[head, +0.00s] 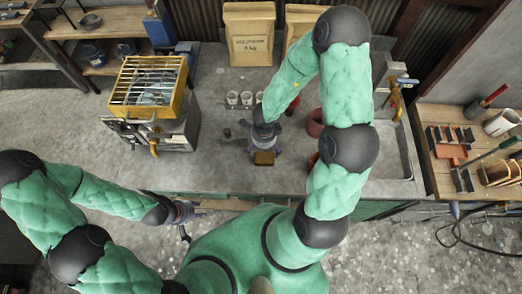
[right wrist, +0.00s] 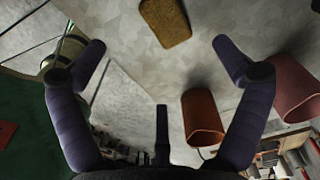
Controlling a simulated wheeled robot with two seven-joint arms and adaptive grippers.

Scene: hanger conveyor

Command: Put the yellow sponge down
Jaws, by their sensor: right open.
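The yellow sponge (head: 264,158) lies on the grey counter near its front edge in the head view. It also shows near the top of the right wrist view (right wrist: 165,22), flat on the surface. My right gripper (right wrist: 158,44) is open, with its fingers spread to either side of the sponge and apart from it. In the head view my right gripper (head: 264,147) is directly by the sponge and partly hides it. My left gripper (head: 185,222) is low in front of the counter, away from the sponge; its fingers are too small to read.
A red cup (right wrist: 202,118) and a pinkish cup (right wrist: 295,90) stand close to my right gripper. A yellow rack (head: 148,82) stands at the left of the counter. Several small white cups (head: 246,98) and a paper sack (head: 249,35) are at the back.

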